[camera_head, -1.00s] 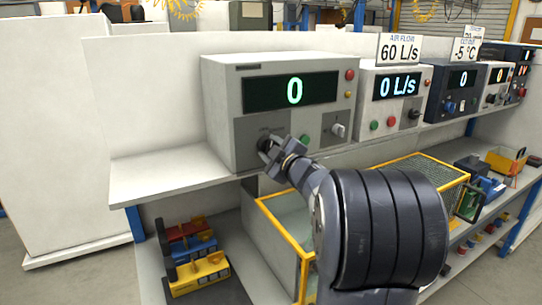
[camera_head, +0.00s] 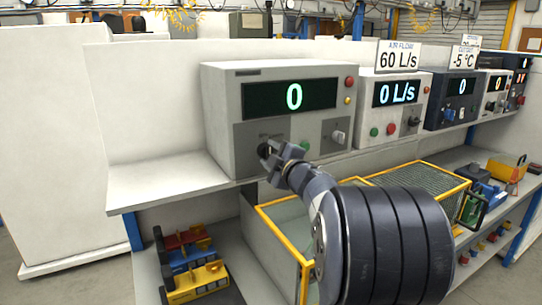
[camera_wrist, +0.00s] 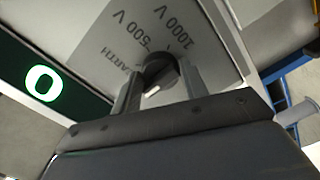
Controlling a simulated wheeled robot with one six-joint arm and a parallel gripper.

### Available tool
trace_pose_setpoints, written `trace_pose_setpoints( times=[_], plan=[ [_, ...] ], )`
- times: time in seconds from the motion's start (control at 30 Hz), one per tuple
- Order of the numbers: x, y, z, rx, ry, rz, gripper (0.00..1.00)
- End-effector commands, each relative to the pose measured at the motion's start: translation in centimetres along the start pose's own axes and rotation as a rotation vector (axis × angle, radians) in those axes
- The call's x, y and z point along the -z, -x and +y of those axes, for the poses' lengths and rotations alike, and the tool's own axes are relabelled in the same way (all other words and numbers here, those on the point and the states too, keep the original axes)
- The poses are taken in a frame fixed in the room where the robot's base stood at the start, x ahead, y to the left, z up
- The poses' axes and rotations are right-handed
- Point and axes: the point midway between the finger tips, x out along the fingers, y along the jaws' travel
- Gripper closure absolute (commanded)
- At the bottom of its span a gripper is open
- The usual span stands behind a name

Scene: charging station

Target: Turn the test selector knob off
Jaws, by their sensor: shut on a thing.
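The test selector knob (camera_wrist: 158,72) is a black knob on the grey panel of the leftmost instrument (camera_head: 222,110). The wrist view shows printed marks around it reading 500 V, 1000 V and a partly covered word ending in "ARTH". A light pointer mark shows on the knob's near side; exactly which setting it points to I cannot tell. My gripper (camera_wrist: 162,88) is shut on the knob, one finger on each side. In the head view my gripper (camera_head: 272,155) covers most of the knob. The instrument's display (camera_head: 290,95) reads 0 in green-white digits.
A green button (camera_head: 305,146) and another knob (camera_head: 338,137) sit right of my gripper. Red and amber lamps are above them. A yellow-edged bin (camera_head: 305,262) lies below my arm.

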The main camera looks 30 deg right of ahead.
Motion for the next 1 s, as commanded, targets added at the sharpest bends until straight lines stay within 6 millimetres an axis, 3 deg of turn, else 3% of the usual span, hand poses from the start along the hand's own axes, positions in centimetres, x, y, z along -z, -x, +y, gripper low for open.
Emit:
trace_pose_setpoints(
  times=[0.27,0.57,0.77,1.0],
  plan=[
    [0.0,0.0,-0.1,0.001,0.001,0.0,0.38],
    [0.0,0.2,0.0,0.0,0.0,0.0,0.37],
    [0.0,2.7,0.0,-0.003,0.002,-0.002,0.37],
    [-0.1,7.3,0.0,-0.002,0.002,-0.003,0.37]
  ],
)
